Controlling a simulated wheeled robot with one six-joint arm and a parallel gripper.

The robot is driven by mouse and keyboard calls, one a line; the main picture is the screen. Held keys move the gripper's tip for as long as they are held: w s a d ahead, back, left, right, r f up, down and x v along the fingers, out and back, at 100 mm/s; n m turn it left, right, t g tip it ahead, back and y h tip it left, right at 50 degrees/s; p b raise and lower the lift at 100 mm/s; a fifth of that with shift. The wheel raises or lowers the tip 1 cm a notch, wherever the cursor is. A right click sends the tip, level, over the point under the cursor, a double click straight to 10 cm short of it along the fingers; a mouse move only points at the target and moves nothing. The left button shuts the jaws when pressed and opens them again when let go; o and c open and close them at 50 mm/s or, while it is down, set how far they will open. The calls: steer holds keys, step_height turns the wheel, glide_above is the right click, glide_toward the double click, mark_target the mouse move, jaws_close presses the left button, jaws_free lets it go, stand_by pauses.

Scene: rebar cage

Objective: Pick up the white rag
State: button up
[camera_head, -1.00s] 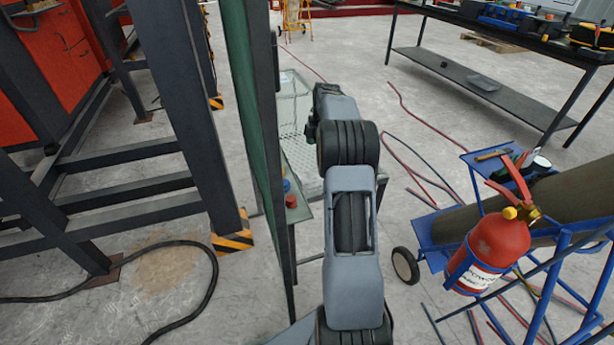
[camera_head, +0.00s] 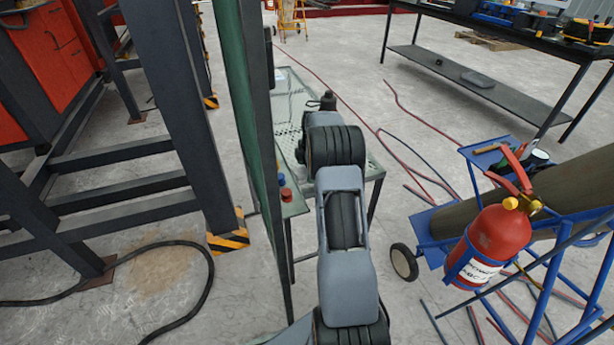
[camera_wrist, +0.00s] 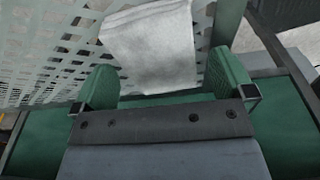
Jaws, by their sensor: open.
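The white rag (camera_wrist: 150,45) shows in the wrist view at the top centre, pale and slightly creased, against a perforated metal surface (camera_wrist: 50,45). My gripper (camera_wrist: 165,80) is open, with its two green-sided fingers spread wide apart. The rag's lower edge lies between and just beyond the fingers in the picture; whether they touch it I cannot tell. In the head view my arm covers part of the perforated table (camera_head: 373,165), and I cannot make out the rag or the fingers there.
A dark post with a green panel (camera_head: 243,110) stands close left of my arm. A red button (camera_head: 286,193) sits at the table's near corner. A blue cart (camera_head: 440,225) with a red extinguisher (camera_head: 497,235) stands right. Hoses cross the floor; a workbench (camera_head: 470,75) stands behind.

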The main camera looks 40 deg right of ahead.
steer(key=shift+f, duration=0.4)
steer(key=shift+c, duration=0.4)
steer(key=c, duration=0.9)
steer(key=shift+o, duration=0.2)
steer(key=shift+r, duration=0.1)
